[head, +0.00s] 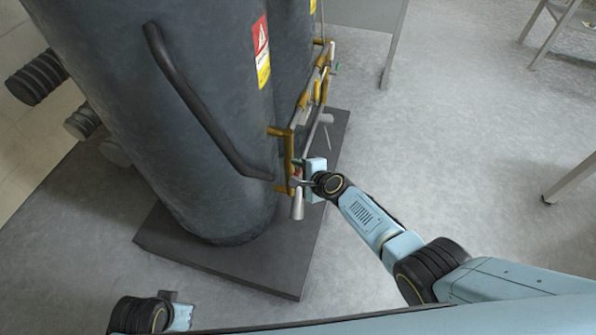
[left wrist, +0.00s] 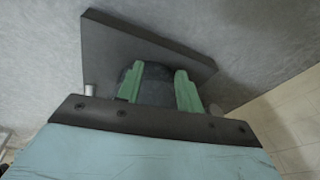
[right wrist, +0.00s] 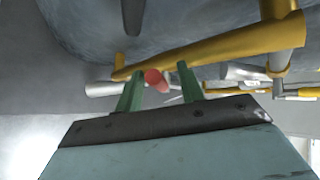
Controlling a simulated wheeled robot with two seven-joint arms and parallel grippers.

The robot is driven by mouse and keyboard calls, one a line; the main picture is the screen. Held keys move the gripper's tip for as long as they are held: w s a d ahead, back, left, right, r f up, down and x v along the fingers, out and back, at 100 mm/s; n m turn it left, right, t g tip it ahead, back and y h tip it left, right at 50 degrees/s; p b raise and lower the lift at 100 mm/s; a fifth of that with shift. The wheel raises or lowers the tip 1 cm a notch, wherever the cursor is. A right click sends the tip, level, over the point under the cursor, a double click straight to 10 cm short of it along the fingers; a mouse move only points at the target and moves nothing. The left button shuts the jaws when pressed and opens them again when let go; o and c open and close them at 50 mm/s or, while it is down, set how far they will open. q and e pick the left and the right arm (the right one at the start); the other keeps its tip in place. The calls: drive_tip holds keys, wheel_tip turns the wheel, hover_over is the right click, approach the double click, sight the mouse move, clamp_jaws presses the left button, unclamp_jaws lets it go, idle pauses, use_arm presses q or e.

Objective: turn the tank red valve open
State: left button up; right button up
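The red valve (right wrist: 156,80) shows in the right wrist view as a small red end between the fingers of my right gripper. It sits just under a yellow pipe (right wrist: 215,47) on the tank's front. My right gripper (right wrist: 158,84) is open around it, with gaps visible on both sides. In the head view my right gripper (head: 298,176) is at the lower pipework of the near dark grey tank (head: 200,120); the valve is mostly hidden there. My left gripper (left wrist: 155,75) is open and empty, pointing towards the floor and the tank's dark base plate.
A second tank (head: 292,45) stands behind the first, with more yellow and grey pipework (head: 318,85) between. A black curved handle (head: 190,100) runs down the near tank. The base plate (head: 230,272) lies under the tanks.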

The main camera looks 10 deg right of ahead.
sight(300, 173)
use_arm(q)
drive_tip(key=shift+r, duration=0.1)
use_arm(e)
drive_tip(key=shift+s+r, duration=0.1)
